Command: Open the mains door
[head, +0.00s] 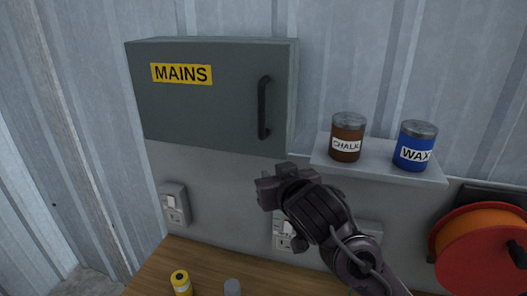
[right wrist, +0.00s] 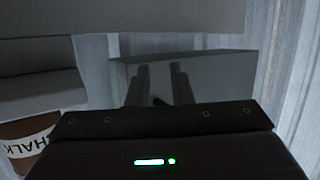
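The grey mains cabinet (head: 205,115) hangs on the wall with a yellow MAINS label (head: 181,73). Its door looks closed. A dark vertical handle (head: 263,107) is on the right side of the door. My right gripper (head: 268,188) is below the cabinet's lower right corner, under the handle and apart from it. In the right wrist view, my right gripper's two fingers (right wrist: 162,78) stand apart with a gap between them and nothing clearly held. My left gripper is not in view.
A shelf (head: 380,170) right of the cabinet holds a brown chalk can (head: 346,137) and a blue wax can (head: 415,146). Sockets (head: 174,204) are on the wall below. An orange-red reel (head: 478,250) is at lower right. A yellow cylinder (head: 181,283) stands on the wooden bench (head: 215,265).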

